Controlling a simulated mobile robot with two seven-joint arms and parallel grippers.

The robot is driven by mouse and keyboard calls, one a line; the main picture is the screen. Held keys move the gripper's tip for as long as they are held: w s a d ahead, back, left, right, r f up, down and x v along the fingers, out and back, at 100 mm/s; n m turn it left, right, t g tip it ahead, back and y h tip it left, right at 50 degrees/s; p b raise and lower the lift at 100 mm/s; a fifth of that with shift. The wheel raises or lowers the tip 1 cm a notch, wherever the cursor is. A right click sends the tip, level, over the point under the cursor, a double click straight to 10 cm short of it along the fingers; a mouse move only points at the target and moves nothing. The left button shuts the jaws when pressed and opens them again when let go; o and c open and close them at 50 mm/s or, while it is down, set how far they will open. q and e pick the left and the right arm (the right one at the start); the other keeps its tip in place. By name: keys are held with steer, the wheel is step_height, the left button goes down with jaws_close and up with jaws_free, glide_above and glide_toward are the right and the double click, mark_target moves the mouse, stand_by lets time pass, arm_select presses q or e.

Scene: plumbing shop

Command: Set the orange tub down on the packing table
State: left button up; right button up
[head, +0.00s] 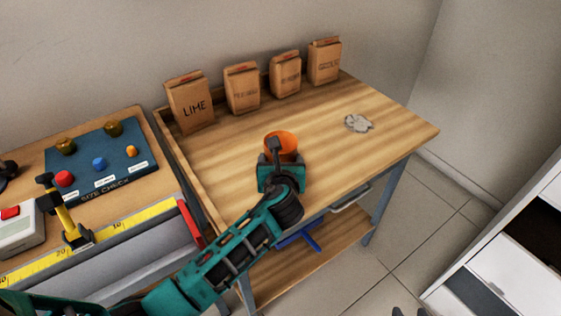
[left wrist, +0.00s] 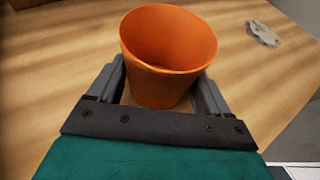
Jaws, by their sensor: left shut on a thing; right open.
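The orange tub (head: 281,145) is open-topped and looks empty. In the head view it is over the near middle of the wooden packing table (head: 325,145). My left gripper (head: 277,158) is shut on the tub. In the left wrist view the tub (left wrist: 168,55) sits between the two grey fingers (left wrist: 160,92), its rim facing up and toward the camera. The tub's base is hidden, so I cannot tell whether it touches the tabletop. My right gripper (head: 409,311) shows only as dark fingertips, apart and empty, at the bottom edge of the head view.
Several brown paper bags, one marked LIME (head: 190,104), line the table's back edge. A grey flat piece (head: 359,123) lies to the right of the tub. Bare tabletop surrounds the tub.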

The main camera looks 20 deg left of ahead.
arm_select(q)
steer(key=o, duration=1)
steer(key=shift+r, duration=0.1)
steer(key=p+v, duration=0.1)
steer(key=v, duration=0.6)
steer(key=shift+s+d+p, duration=0.1)
steer(key=shift+s+p, duration=0.1)
steer(key=shift+p, duration=0.2)
